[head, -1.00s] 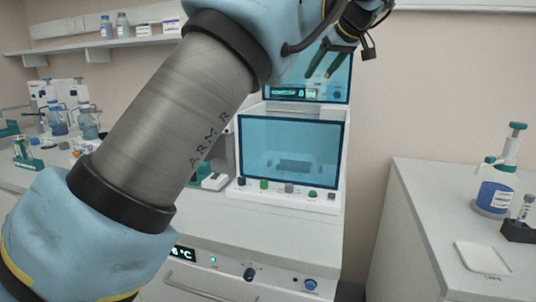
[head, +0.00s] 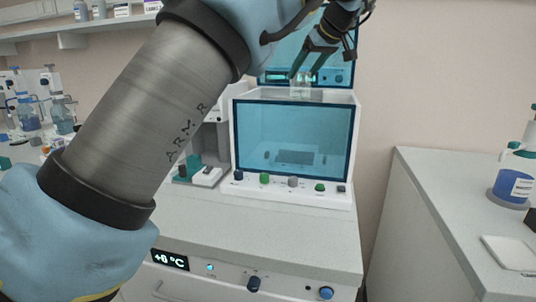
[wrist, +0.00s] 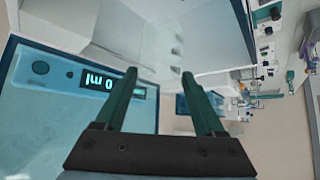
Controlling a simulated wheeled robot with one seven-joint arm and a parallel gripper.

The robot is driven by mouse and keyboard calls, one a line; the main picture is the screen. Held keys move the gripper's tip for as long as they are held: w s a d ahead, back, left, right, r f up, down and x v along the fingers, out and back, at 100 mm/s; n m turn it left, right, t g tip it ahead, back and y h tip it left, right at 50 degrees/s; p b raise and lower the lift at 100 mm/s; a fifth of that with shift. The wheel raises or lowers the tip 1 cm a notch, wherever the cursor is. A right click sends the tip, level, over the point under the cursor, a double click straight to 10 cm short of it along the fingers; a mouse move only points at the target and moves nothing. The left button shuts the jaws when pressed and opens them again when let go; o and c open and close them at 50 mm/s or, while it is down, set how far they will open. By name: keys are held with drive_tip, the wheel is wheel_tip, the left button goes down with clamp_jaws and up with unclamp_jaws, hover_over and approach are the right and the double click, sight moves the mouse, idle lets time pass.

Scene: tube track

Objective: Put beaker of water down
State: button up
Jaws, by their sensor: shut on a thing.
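My gripper (head: 303,76) is at the top centre of the head view, its dark green fingers pointing down. It is shut on a clear beaker (head: 304,92), which is faint and partly hidden by the fingers. The beaker is at the top of a white cabinet with a blue window (head: 293,140), in front of a blue panel; whether it touches the cabinet I cannot tell. In the wrist view the two fingers (wrist: 158,90) stand on either side of the see-through glass. The water level is not clear.
A white counter (head: 260,225) lies below the cabinet. A side bench at right holds a blue bottle (head: 512,185) and a white pad (head: 512,252). My arm covers the left.

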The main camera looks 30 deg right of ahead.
sight(306, 95)
wheel_tip(306, 95, down, 8)
drive_tip(key=b, duration=0.4)
drive_tip(key=shift+r, duration=0.2)
drive_tip(key=shift+w+f, duration=0.1)
drive_tip(key=shift+f, duration=0.15)
drive_tip(key=w+p, duration=0.8)
drive_tip(key=w, duration=1)
drive_tip(key=shift+s+a+f+p, duration=0.15)
drive_tip(key=shift+f+p, duration=0.25)
drive_tip(key=shift+f, duration=2.6)
drive_tip(key=shift+w+a+f+p, duration=0.1)
drive_tip(key=shift+f+p, duration=0.25)
drive_tip(key=shift+f, duration=2.65)
drive_tip(key=shift+f, duration=0.1)
drive_tip(key=o, duration=1.1)
drive_tip(key=shift+c, duration=0.2)
